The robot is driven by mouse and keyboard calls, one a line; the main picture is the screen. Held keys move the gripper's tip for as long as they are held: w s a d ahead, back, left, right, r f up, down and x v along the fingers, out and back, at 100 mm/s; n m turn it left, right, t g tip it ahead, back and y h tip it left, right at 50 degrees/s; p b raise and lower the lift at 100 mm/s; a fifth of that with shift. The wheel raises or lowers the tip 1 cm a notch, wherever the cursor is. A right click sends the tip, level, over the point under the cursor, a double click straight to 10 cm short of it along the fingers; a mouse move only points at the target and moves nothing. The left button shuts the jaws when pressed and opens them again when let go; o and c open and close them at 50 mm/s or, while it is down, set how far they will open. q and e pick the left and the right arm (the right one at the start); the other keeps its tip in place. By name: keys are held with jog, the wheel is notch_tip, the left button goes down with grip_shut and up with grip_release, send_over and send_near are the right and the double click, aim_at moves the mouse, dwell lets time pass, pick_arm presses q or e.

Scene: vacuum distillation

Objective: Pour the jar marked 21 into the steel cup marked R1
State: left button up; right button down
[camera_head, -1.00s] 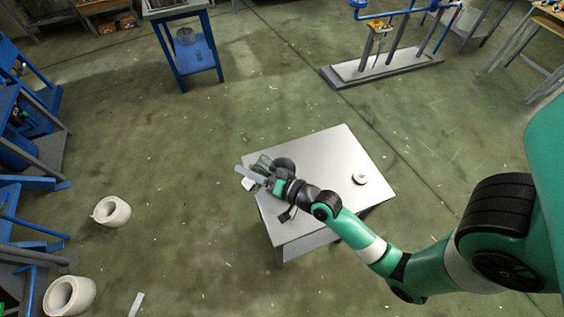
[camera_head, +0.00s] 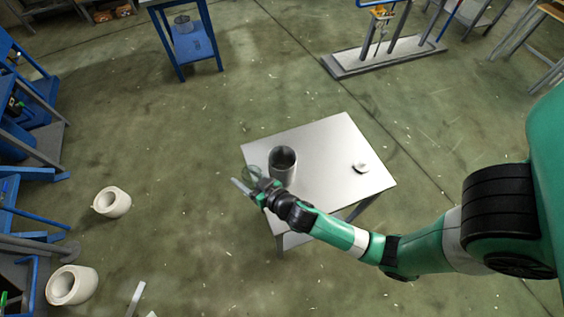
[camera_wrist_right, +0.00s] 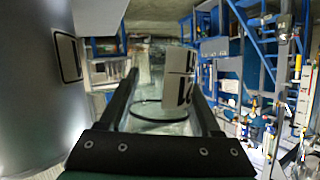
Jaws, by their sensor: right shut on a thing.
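The steel cup (camera_head: 283,172) stands upright on the left part of the metal table. In the right wrist view its grey wall (camera_wrist_right: 32,95) fills the left side, with the edge of a label showing. My right gripper (camera_head: 257,190) is shut on a clear glass jar (camera_head: 250,174), just left of the cup and apart from it. In the right wrist view the jar (camera_wrist_right: 160,108) is between the fingers, its white label (camera_wrist_right: 178,78) turned sideways and only partly readable. I cannot tell its exact tilt or contents. My left gripper is not in view.
The metal table (camera_head: 325,145) also bears a small round lid-like piece (camera_head: 361,168) at its right. Blue racks line the left edge. The floor around the table is mostly clear.

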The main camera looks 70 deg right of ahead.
jog(key=shift+w+a+f+n+g+h, duration=0.1)
jog(key=shift+w+a+n+g+h, duration=0.2)
jog(key=shift+n, duration=0.4)
notch_tip(320, 180, up, 9)
jog(key=p, duration=0.8)
jog(key=shift+s+f, duration=0.15)
jog(key=a+r+n+t+y, duration=0.1)
jog(key=a+n+y, duration=0.45)
jog(key=a, duration=0.35)
jog(key=s+r+p, duration=0.3)
jog(key=r+p, duration=0.8)
jog(key=p, duration=0.1)
jog(key=s+r+p, duration=0.3)
jog(key=r+p, duration=0.8)
jog(key=p, duration=0.1)
jog(key=shift+s+p, duration=0.35)
jog(key=shift+s, duration=0.05)
